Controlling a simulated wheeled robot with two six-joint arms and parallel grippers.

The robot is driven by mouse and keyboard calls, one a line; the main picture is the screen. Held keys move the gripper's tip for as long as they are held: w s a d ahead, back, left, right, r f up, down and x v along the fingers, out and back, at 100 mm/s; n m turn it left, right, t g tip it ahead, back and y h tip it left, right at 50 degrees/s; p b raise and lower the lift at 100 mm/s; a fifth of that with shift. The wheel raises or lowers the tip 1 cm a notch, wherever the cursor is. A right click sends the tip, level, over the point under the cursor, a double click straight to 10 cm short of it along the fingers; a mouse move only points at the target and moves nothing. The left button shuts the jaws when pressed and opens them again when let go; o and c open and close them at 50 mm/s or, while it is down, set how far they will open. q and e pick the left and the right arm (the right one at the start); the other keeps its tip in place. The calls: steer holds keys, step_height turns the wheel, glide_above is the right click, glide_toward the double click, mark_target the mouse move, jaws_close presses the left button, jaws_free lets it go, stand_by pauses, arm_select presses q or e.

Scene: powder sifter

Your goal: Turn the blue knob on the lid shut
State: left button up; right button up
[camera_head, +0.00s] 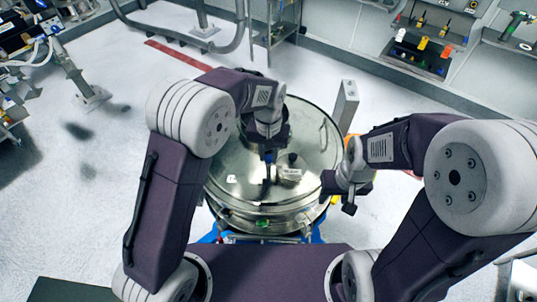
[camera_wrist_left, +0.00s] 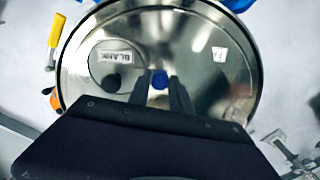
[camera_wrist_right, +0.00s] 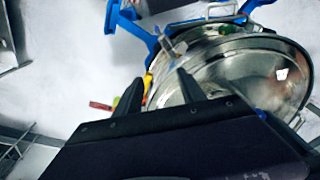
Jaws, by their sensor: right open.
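The round shiny metal lid (camera_head: 236,166) lies on the sifter below my grippers. It also fills the middle of the left wrist view (camera_wrist_left: 218,85). The blue knob (camera_wrist_left: 159,80) stands on the lid. My left gripper (camera_head: 267,180) points down over the lid. In the left wrist view its fingertips (camera_wrist_left: 159,76) lie on either side of the knob with no clear gap, so it looks shut on it. My right gripper (camera_wrist_right: 160,76) is open and empty beside the lid's right edge.
A small round cover with a BLANK label (camera_wrist_left: 116,57) and a black knob (camera_wrist_left: 112,83) sits on the lid near the left gripper. A grey post (camera_head: 346,101) stands behind the lid at right. A blue frame (camera_wrist_right: 140,32) surrounds the sifter.

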mark_target(269, 157)
arm_select(q)
steer(key=o, duration=0.3)
steer(key=shift+w+r, duration=0.1)
steer(key=shift+r, duration=0.1)
step_height(269, 157, up, 9)
steer(key=shift+f+b, duration=0.15)
steer(key=shift+b, duration=0.95)
